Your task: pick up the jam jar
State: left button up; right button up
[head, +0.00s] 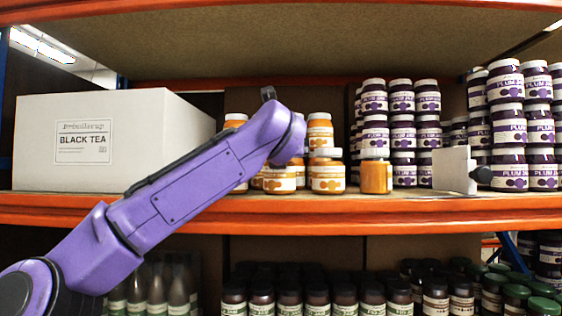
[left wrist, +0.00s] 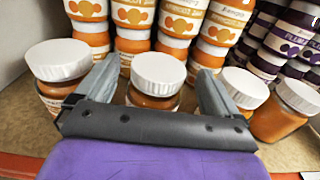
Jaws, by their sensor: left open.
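Several orange jam jars with white lids stand on the shelf, some stacked, in the middle of the head view (head: 328,178). In the left wrist view, one orange jar (left wrist: 157,78) stands between the fingers of my left gripper (left wrist: 155,70). The gripper is open, one finger on either side of the jar; I cannot tell if either touches it. The gripper's own bar hides the jar's lower part. In the head view my purple left arm reaches in from the left, and its wrist hides the gripper and some jars. My right gripper is not in view.
Another orange jar (left wrist: 59,68) stands close on the left, and two more, one of them (left wrist: 281,112), close on the right. Stacked plum jars (head: 400,130) stand right, near a pale block (head: 452,168). A white tea box (head: 110,140) stands left. An orange shelf edge (head: 330,213) runs in front.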

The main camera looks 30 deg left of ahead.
pick_arm(q)
jog(key=shift+x, duration=0.75)
jog(key=shift+s+r, duration=0.1)
jog(key=shift+s, duration=0.15)
jog(key=shift+c, duration=0.4)
grip_shut()
jog(key=shift+w+r, duration=0.1)
jog(key=shift+r, duration=0.5)
jog(key=s+d+r+p, duration=0.1)
jog(key=s+d+r, duration=0.8)
jog(key=r, duration=0.3)
jog(key=shift+d, duration=0.9)
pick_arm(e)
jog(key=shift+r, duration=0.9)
pick_arm(q)
jog(key=shift+f, duration=0.1)
